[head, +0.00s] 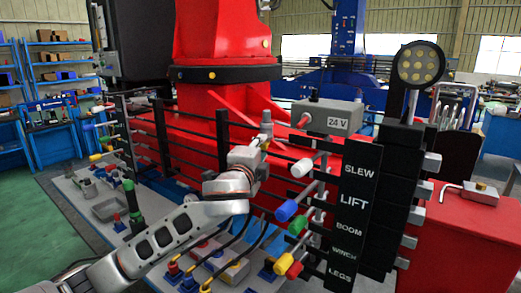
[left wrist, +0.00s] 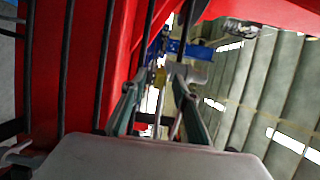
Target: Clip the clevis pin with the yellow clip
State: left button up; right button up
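My left gripper (head: 262,143) is in the middle of the head view, in front of the red crane column, with its fingers pointing up and away. A small yellow piece (head: 265,148), likely the yellow clip, shows at its fingertips. A grey upright cylinder (head: 266,121), perhaps the clevis pin or its fitting, stands just beyond them. In the left wrist view the two fingers (left wrist: 158,88) are apart. I see no clear contact. My right gripper is out of view.
Black horizontal rails (head: 205,150) run close behind the gripper. A grey 24 V box (head: 327,116) and a lever panel (head: 358,200) with coloured knobs stand to the right. A grey bench (head: 85,205) with clips and cables lies below. Another black rail (left wrist: 66,70) shows close in the wrist view.

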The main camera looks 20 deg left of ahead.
pick_arm(q)
jog(key=s+p, duration=0.2)
jog(key=s, duration=0.3)
jog(key=shift+p, duration=0.4)
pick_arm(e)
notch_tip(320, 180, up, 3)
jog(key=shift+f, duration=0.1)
pick_arm(q)
jog(key=shift+d, duration=0.1)
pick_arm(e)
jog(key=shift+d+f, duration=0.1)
